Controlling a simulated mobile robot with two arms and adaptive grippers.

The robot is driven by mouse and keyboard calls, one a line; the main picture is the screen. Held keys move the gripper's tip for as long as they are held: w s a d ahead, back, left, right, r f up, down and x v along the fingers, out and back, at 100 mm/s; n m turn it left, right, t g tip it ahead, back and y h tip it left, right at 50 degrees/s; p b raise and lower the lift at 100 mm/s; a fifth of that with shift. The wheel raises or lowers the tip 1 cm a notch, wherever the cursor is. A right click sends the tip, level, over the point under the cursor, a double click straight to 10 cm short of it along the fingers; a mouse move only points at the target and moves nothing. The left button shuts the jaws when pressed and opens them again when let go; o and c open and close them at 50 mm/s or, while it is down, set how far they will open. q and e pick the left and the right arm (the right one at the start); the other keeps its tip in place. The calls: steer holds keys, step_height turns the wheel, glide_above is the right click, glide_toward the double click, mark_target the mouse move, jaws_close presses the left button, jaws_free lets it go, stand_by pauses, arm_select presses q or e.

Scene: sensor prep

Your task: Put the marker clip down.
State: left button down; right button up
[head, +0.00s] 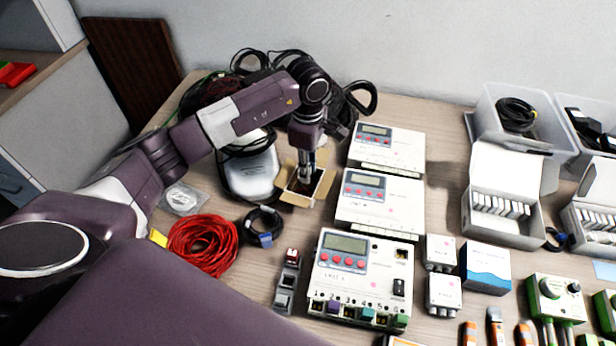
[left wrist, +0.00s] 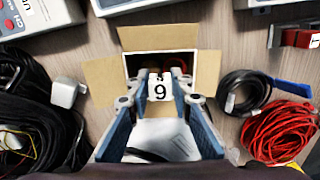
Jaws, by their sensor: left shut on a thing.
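My left gripper (left wrist: 160,100) is shut on the marker clip (left wrist: 160,88), a small white piece with a black 9 on it, in the left wrist view. The clip is between the fingertips, over the lower edge of an open cardboard box (left wrist: 208,72) with its flaps spread. Whether it touches the box cannot be told. In the head view my left gripper (head: 305,178) points down into the box (head: 322,190), and the clip is hidden there. A red item (left wrist: 178,64) shows inside the box. My right gripper is not in view.
Beside the box lie a black cable coil (head: 262,222) and a red cable coil (head: 203,245). White controller units (head: 380,205) stand close on its right. A white device (head: 250,175) and black cables (head: 355,98) are to the left and behind.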

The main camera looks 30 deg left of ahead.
mark_target(308, 188)
arm_select(q)
step_height(308, 188, down, 4)
steer(key=shift+f+p, duration=0.1)
steer(key=shift+p, duration=0.2)
steer(key=shift+f, duration=0.2)
steer(key=c, duration=1.7)
jaws_free()
steer(key=shift+r, duration=0.15)
